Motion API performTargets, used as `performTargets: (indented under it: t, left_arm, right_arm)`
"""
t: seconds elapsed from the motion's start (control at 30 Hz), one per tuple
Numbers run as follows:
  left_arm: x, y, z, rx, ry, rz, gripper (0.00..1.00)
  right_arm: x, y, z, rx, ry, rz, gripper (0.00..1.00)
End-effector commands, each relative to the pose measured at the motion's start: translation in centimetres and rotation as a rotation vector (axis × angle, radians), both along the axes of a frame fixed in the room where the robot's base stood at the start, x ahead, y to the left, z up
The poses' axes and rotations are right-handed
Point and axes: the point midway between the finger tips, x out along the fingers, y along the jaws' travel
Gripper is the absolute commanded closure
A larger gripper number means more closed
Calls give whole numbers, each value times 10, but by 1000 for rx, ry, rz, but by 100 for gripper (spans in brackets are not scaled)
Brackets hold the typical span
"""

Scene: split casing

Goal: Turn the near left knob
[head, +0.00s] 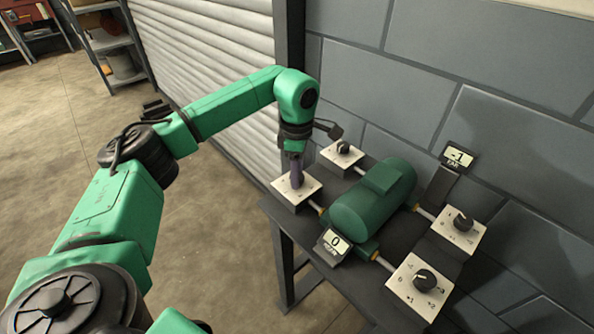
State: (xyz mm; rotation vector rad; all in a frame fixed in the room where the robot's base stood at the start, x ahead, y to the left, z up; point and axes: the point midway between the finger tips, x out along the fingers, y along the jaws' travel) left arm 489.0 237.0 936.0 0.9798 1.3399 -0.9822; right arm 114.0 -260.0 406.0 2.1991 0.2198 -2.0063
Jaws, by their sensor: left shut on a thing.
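The near left knob sits on a white box (287,195) at the table's left corner and is largely hidden by my fingers. My left gripper (296,180) points down from above and is shut on this knob. The near display (334,243) reads 0 and stands in front of the green casing (366,208). The far display (458,157) reads -1. My right gripper is not in view.
Other white boxes carry a far left knob (343,147), a near right knob (424,278) and a far right knob (462,223). Rods run from the boxes to the casing. A grey block wall (420,75) stands close behind the dark table (330,277).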

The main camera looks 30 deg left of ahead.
Motion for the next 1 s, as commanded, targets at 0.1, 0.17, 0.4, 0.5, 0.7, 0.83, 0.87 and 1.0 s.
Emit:
performTargets:
  t: [0.1,0.17,0.4,0.5,0.7,0.83,0.87,1.0]
  left_arm:
    - [1,0,3,-2,-6,108,100]
    - [2,0,3,-2,-6,165,100]
    - [2,1,3,-1,-7,394,100]
    - [2,1,4,-2,-7,489,100]
    - [3,1,4,-3,-7,679,100]
    - [3,2,4,-3,-8,803,100]
    - [3,2,4,-3,-8,832,100]
    - [3,2,4,-4,-8,964,100]
  right_arm:
    - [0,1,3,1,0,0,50]
    - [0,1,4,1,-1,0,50]
    - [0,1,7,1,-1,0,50]
    - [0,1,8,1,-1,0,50]
    - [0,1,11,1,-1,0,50]
    - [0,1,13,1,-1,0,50]
    - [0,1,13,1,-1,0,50]
    - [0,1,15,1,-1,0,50]
